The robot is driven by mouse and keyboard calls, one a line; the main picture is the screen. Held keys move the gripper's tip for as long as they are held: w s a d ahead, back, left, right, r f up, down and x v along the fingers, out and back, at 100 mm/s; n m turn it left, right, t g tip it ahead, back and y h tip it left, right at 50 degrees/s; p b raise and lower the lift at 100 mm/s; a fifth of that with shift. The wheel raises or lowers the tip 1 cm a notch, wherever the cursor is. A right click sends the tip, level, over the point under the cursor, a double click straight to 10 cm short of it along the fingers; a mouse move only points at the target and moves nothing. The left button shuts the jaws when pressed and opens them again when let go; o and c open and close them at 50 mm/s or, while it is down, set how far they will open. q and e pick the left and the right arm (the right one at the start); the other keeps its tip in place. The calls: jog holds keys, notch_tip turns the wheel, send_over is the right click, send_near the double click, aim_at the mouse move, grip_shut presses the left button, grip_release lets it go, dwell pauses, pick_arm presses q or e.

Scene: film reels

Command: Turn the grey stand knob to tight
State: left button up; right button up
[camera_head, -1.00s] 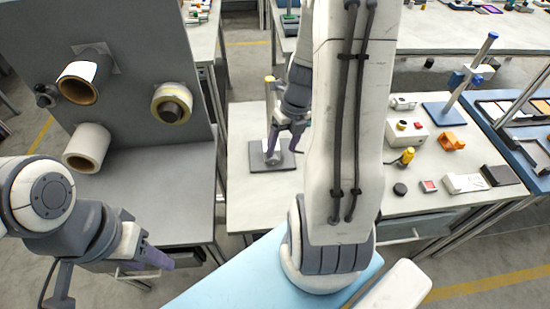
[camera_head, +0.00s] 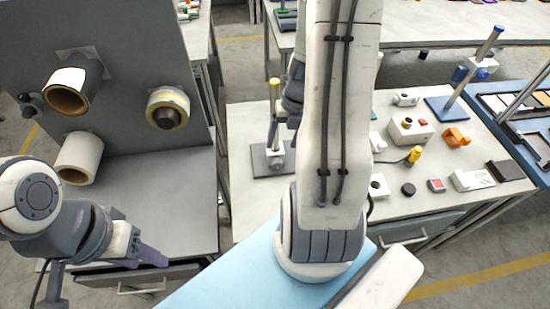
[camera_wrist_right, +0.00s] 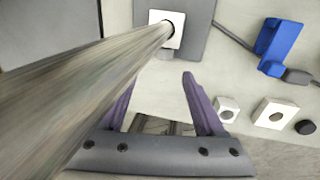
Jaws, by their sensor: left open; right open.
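The grey stand has a dark grey base plate (camera_head: 258,163), a white block at its foot (camera_head: 276,158) and an upright post with a yellow top (camera_head: 274,84). In the right wrist view its post (camera_wrist_right: 90,85) crosses large from the left, down to the white foot block (camera_wrist_right: 160,32). I cannot make out a knob on it. My right gripper (camera_wrist_right: 160,95) is open and empty; its purple fingers are close to the post. In the head view it is mostly hidden behind my right arm. My left gripper (camera_head: 150,256) is open, far left of the stand.
A grey panel (camera_head: 110,25) with several film rolls stands at the left. A second stand with a blue base (camera_head: 440,108) is at the right. A white box with buttons (camera_head: 408,132), an orange part (camera_head: 457,138) and small blocks lie on the white table.

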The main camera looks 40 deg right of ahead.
aim_at(278, 162)
jog(key=f+b, duration=0.1)
jog(key=f, duration=0.2)
jog(key=f+b, duration=0.1)
jog(key=f, duration=0.2)
jog(key=a+f+b, duration=0.1)
jog(key=f, duration=0.2)
jog(key=shift+w+f+b, duration=0.35)
jog(key=shift+b, duration=0.05)
